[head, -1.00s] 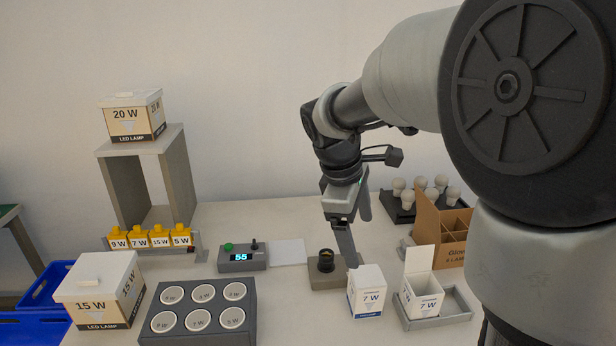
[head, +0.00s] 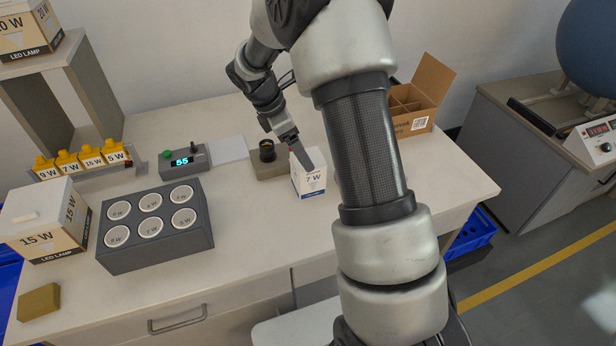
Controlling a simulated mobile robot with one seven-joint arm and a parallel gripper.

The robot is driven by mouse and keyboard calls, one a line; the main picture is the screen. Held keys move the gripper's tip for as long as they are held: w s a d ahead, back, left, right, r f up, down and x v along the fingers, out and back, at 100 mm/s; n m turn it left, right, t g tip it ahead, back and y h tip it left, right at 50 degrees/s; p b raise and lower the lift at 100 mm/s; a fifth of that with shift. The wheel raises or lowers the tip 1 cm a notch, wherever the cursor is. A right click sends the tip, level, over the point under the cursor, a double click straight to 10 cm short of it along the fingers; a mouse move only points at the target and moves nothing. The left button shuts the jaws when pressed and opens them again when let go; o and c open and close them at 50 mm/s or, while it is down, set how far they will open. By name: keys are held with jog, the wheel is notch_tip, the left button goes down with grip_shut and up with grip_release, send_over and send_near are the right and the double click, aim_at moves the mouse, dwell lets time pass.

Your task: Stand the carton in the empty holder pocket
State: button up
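The closed white 7 W carton (head: 311,184) stands upright on the table, right of the small block with the dark socket. My gripper (head: 302,156) is at the carton's top; one grey finger shows slanting across its upper part. The other finger cannot be made out, so I cannot tell whether the gripper is open or shut on the carton. The grey holder is hidden behind my arm now. In the earlier head view it lies right of this carton, with an open 7 W carton in its left part and bare room to the right.
The socket block (head: 268,164) stands close left of the carton. A brown divided box (head: 407,127) is at the table's back right. A dark rack of round cups (head: 155,247) and a 15 W box (head: 48,240) stand left. The table's front middle is clear.

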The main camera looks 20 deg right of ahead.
jog(key=x, duration=0.8)
jog(key=shift+s+a+b, duration=0.1)
jog(key=shift+a+b, duration=0.05)
jog(key=shift+b, duration=0.15)
jog(key=c, duration=1.2)
